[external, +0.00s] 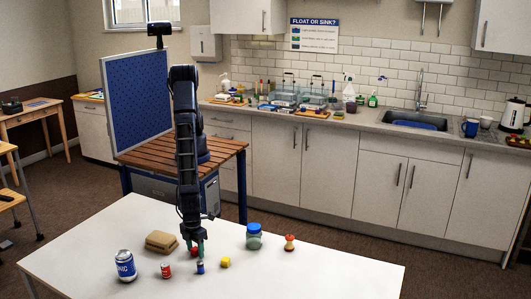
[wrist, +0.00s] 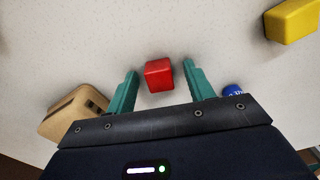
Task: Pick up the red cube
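The red cube (wrist: 159,74) sits on the white table, between and slightly ahead of the two teal fingers in the wrist view. It also shows partly in the external view (external: 194,251), mostly hidden behind my gripper (external: 196,250). My gripper (wrist: 160,88) is open, with one finger on each side of the cube and a visible gap on both sides. I cannot tell exactly how high the fingertips are above the table.
The table's right side is clear.

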